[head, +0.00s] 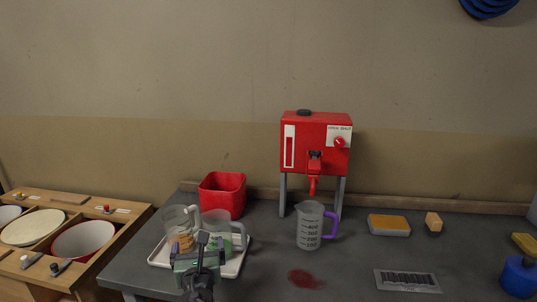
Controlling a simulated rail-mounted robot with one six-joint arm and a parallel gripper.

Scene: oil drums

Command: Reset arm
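My gripper (211,241) is at the bottom, left of centre, in front of a white tray (234,268). Its two dark fingertips stand apart with nothing seen between them, so it looks open and empty. It partly hides two clear jugs on the tray. The left jug (178,221) has some orange-brown content, and the right jug (216,218) shows green low down.
A red dispenser (316,128) on grey legs stands at the back, with a purple-handled measuring jug (309,230) below its spout. A red bin (222,194) is left of it. A red spill (305,279), a barcode plate (407,281) and a sponge (389,225) lie on the bench.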

